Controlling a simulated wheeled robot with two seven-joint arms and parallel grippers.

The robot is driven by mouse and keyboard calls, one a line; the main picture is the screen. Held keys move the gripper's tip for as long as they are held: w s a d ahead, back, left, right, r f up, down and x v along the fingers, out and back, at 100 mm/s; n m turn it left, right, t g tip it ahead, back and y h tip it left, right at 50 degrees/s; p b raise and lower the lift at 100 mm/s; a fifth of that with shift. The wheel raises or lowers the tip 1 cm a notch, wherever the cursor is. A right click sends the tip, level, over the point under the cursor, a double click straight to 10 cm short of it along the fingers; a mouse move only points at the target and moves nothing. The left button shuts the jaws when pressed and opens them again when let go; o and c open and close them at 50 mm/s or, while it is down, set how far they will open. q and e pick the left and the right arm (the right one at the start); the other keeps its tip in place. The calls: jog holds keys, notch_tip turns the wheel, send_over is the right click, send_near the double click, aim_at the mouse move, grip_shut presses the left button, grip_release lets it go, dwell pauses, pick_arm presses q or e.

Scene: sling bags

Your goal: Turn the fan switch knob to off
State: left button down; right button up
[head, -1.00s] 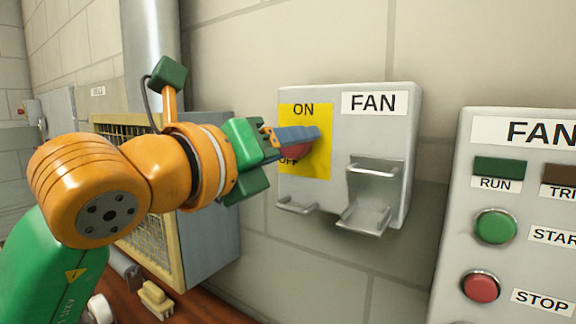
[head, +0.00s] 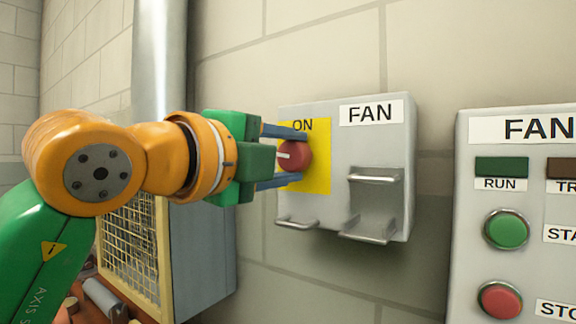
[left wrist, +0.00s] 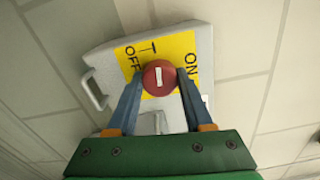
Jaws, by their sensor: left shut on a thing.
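The red fan switch knob (head: 295,155) sits on a yellow label plate (head: 318,178) on the grey FAN switch box (head: 350,130). Its white mark lies roughly level in the head view, pointing neither at ON above nor straight down. My left gripper (head: 288,157) is shut on the knob, one finger above it and one below. In the left wrist view the knob (left wrist: 158,78) is between the fingertips (left wrist: 160,85), with OFF on the left and ON on the right. In the head view the OFF word is hidden by the lower finger. My right gripper is not in view.
Metal brackets (head: 375,178) stick out of the box's lower front. A second FAN panel (head: 465,200) with green START (head: 506,229) and red STOP (head: 500,300) buttons stands at right. A grille-fronted unit (head: 205,240) and a pipe (head: 160,60) are behind my left arm.

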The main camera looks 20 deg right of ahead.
pick_arm(q)
jog(key=shift+n, duration=0.6)
jog(key=shift+r+n, duration=0.1)
jog(key=shift+n, duration=0.2)
jog(key=c, duration=0.7)
grip_release()
jog(key=shift+c, duration=0.2)
jog(key=o, duration=0.4)
jog(key=shift+d, duration=0.1)
jog(key=shift+o, duration=0.2)
